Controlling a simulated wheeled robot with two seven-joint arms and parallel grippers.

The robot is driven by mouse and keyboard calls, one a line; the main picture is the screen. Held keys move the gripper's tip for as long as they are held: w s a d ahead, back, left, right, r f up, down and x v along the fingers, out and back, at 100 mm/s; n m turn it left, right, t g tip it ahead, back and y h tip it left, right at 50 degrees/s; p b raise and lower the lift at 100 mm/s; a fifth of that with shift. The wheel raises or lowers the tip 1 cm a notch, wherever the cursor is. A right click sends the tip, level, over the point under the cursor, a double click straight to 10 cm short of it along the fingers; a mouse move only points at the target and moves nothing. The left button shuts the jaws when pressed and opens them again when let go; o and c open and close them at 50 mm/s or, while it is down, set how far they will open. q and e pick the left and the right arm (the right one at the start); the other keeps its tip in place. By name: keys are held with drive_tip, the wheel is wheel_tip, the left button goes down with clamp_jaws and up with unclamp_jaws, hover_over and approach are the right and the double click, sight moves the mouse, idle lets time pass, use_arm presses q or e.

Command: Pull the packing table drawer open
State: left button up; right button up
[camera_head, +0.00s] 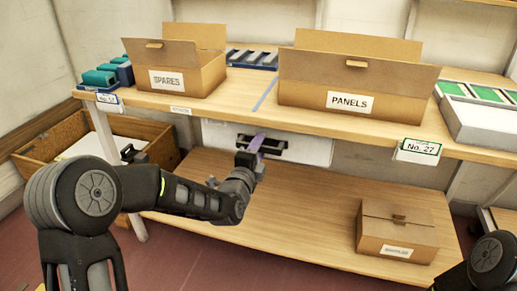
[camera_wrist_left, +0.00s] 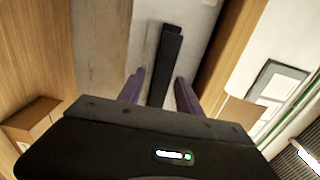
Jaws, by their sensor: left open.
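The packing table drawer (camera_head: 315,150) has a pale front under the tabletop and looks shut. Its black bar handle (camera_head: 277,146) sits toward the left part of that front. My left gripper (camera_head: 257,143) is at the handle, partly covering it. In the left wrist view, the handle (camera_wrist_left: 168,55) runs between the two purple fingers of the open gripper (camera_wrist_left: 160,90), with a gap visible on each side. The drawer front (camera_wrist_left: 195,18) shows behind it. My right gripper is out of view.
The packing table (camera_head: 215,108) carries an open SPARES box (camera_head: 200,79), an open PANELS box (camera_head: 345,100) and a tray with green panels (camera_head: 480,122). A closed carton (camera_head: 397,230) stands on the lower shelf (camera_head: 290,230). A wooden crate (camera_head: 33,160) is at left.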

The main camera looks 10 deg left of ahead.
use_arm(q)
drive_tip(key=shift+c, duration=0.3)
clamp_jaws()
idle(1.0)
